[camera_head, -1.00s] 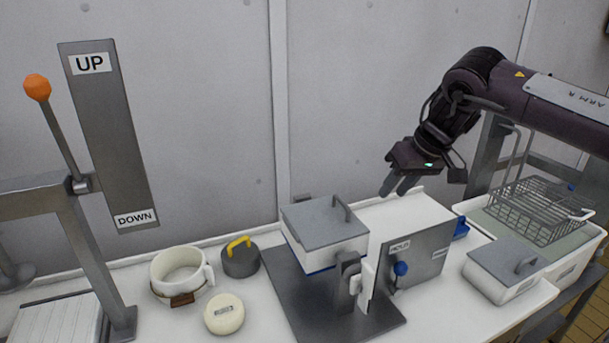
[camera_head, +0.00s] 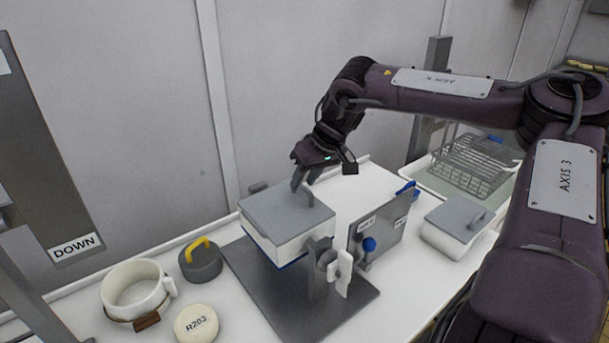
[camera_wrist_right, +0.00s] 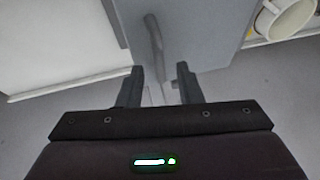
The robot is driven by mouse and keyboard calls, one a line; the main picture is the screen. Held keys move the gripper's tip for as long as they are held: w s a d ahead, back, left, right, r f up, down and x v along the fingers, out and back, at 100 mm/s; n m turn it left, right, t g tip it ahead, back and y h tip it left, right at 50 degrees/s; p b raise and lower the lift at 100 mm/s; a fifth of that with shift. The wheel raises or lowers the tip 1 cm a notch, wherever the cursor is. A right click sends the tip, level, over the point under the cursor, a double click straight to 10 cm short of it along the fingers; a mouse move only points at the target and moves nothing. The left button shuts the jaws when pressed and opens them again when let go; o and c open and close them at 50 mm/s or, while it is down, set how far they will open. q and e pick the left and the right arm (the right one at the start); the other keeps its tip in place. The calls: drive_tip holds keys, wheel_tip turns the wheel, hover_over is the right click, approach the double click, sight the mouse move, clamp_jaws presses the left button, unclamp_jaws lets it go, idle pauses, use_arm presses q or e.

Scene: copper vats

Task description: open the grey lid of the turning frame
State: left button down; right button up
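The grey lid (camera_head: 275,215) lies flat and closed on a white box (camera_head: 290,247) in the turning frame (camera_head: 318,280), which stands on a dark grey plate. My right gripper (camera_head: 302,186) is over the lid's back right part, where its fingers overlap the handle. In the right wrist view the lid (camera_wrist_right: 200,28) fills the middle, and its bar handle (camera_wrist_right: 155,36) stands just beyond the open fingers (camera_wrist_right: 160,75), nearer the left finger. Nothing is held, and I cannot tell whether a finger touches the handle. My left gripper is not in view.
An upright grey HOLD panel with a blue knob (camera_head: 369,244) stands right of the frame. A second lidded box (camera_head: 455,226) and a wire basket (camera_head: 470,165) are farther right. A white cup (camera_head: 135,290), a yellow-handled grey weight (camera_head: 200,260) and a round R203 piece (camera_head: 196,323) are left.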

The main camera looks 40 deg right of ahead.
drive_tip(key=shift+f, duration=0.1)
clamp_jaws()
drive_tip(key=shift+d, duration=0.1)
idle(0.4)
